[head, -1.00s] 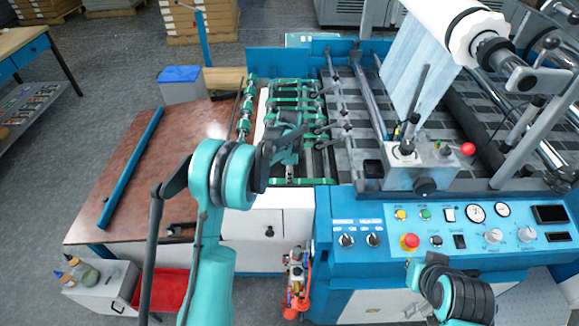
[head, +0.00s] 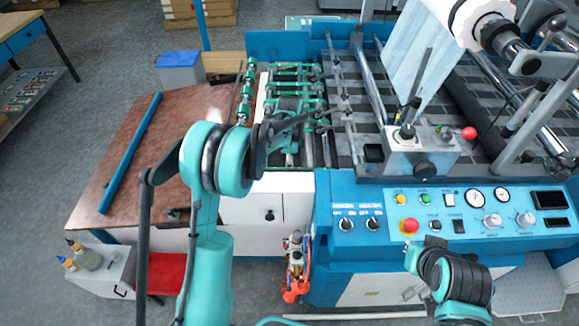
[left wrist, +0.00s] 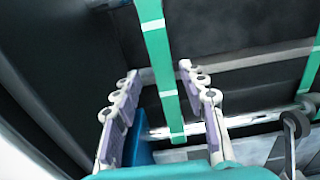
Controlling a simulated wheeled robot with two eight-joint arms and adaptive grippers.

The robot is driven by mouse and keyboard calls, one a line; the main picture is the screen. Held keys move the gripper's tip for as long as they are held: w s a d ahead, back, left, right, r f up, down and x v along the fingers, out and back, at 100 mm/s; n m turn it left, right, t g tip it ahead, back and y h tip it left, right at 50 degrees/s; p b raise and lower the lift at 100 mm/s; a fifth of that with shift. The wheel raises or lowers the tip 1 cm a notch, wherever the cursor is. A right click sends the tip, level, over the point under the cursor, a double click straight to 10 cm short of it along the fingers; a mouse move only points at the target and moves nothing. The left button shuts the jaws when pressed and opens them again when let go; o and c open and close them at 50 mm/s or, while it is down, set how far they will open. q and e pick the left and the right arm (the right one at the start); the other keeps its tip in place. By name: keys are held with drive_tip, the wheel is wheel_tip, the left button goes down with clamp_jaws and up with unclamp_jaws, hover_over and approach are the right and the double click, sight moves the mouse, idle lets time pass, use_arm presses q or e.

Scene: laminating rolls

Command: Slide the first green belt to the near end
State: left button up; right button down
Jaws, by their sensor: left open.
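Several green belts (head: 290,85) cross the roller frame in the head view, at the left of the machine. My left gripper (head: 296,122) reaches over this frame from the left, small and partly hidden by my arm. In the left wrist view my left gripper (left wrist: 158,73) is open, its two fingers apart. One green belt (left wrist: 157,55) runs lengthwise between the fingers, without clear contact on either side. Another green belt (left wrist: 312,75) shows at the right edge of that view. My right arm is at the lower right of the head view; its gripper does not show.
The blue control panel (head: 440,212) with knobs and a red button stands at the right front. A brown table (head: 140,165) with a blue bar (head: 130,155) is at the left. A lever box (head: 422,150) and a white film roll (head: 480,18) stand to the right.

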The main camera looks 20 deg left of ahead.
use_arm(q)
wheel_tip(320, 180, up, 11)
drive_tip(key=shift+r, duration=0.15)
idle(0.5)
